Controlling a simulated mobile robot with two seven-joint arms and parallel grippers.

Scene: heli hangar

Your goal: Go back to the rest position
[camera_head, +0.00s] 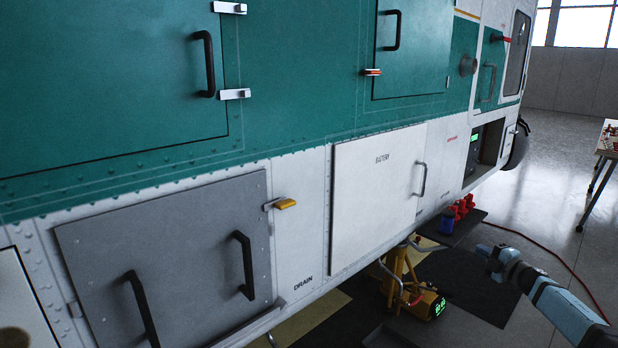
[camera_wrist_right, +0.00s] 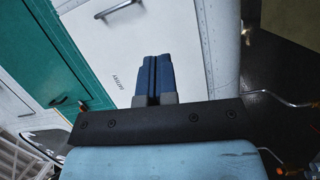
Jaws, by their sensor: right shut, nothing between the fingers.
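My right arm comes in from the lower right in the head view, and its gripper (camera_head: 487,251) is in front of the helicopter's side, low and right of the battery panel. In the right wrist view the blue fingers of my right gripper (camera_wrist_right: 153,78) are pressed together with nothing between them. Behind them in that view is the white battery panel (camera_wrist_right: 112,55) with its handle. Whether the fingers touch anything is not clear, but a gap seems to show. My left gripper is not in view.
The helicopter side has a white battery panel (camera_head: 378,185), a grey panel (camera_head: 175,255) with two black handles, and a teal door (camera_head: 110,80). A yellow jack (camera_head: 397,280) stands below. A red hose (camera_head: 545,252) lies on the floor. A table (camera_head: 608,142) stands far right.

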